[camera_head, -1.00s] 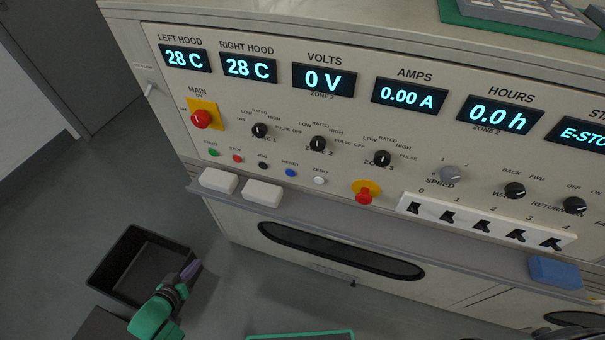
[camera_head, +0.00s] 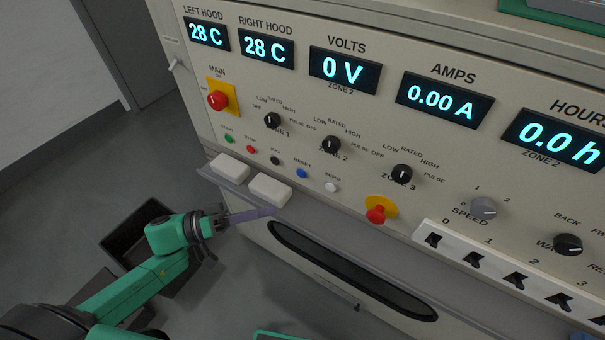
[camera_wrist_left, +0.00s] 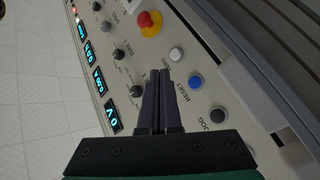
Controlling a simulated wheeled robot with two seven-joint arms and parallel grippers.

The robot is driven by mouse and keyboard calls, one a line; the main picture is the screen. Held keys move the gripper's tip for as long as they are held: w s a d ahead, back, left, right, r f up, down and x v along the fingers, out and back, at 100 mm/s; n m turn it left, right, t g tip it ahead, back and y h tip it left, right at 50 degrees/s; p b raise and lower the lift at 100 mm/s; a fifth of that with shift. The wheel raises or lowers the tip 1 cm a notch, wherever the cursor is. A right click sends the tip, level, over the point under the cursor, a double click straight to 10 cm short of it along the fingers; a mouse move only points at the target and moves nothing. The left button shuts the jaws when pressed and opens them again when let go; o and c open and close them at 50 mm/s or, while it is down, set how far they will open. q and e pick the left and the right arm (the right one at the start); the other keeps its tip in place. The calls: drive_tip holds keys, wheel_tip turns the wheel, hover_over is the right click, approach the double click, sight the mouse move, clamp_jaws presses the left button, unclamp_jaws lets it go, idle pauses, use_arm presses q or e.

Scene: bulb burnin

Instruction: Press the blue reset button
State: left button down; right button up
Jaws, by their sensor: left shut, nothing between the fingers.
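The blue reset button (camera_head: 302,173) sits in the row of small round buttons on the front panel (camera_head: 300,105), between a black and a white button. In the left wrist view the blue button (camera_wrist_left: 195,83) is just right of the fingertips, with the label RESET beside it. My left gripper (camera_head: 270,212) is shut and empty; its purple fingers point right, below the button row, near the ledge. In the left wrist view the shut fingers (camera_wrist_left: 159,78) point toward the panel. I cannot tell the gap to the panel. My right gripper is not in view.
White blocks (camera_head: 269,189) sit on the ledge below the buttons. A red emergency knob (camera_head: 376,214) is to the right and a red main knob (camera_head: 217,100) to the upper left. The white button (camera_head: 331,187) is close by. A black bin (camera_head: 128,232) stands on the floor.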

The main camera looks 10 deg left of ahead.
sight(302, 173)
use_arm(q)
drive_tip(key=w+b, duration=0.1)
drive_tip(key=w+d+b, duration=0.1)
drive_tip(key=w+b, duration=0.1)
drive_tip(key=w+d+b, duration=0.1)
drive_tip(key=w+b, duration=0.1)
drive_tip(key=shift+w+d+f, duration=0.1)
drive_tip(key=shift+w+f, duration=0.1)
drive_tip(key=shift+f, duration=0.15)
drive_tip(key=shift+w+d+r+b, duration=0.15)
drive_tip(key=shift+w+d+b, duration=0.05)
drive_tip(key=shift+w, duration=0.3)
drive_tip(key=shift+w+d+r+b, duration=0.1)
drive_tip(key=shift+w+d+b, duration=0.1)
drive_tip(key=shift+w, duration=0.25)
drive_tip(key=shift+w+d+r, duration=0.1)
drive_tip(key=shift+w+d, duration=0.05)
drive_tip(key=shift+w, duration=0.35)
idle(0.4)
drive_tip(key=shift+w+d, duration=0.15)
drive_tip(key=shift+w, duration=0.2)
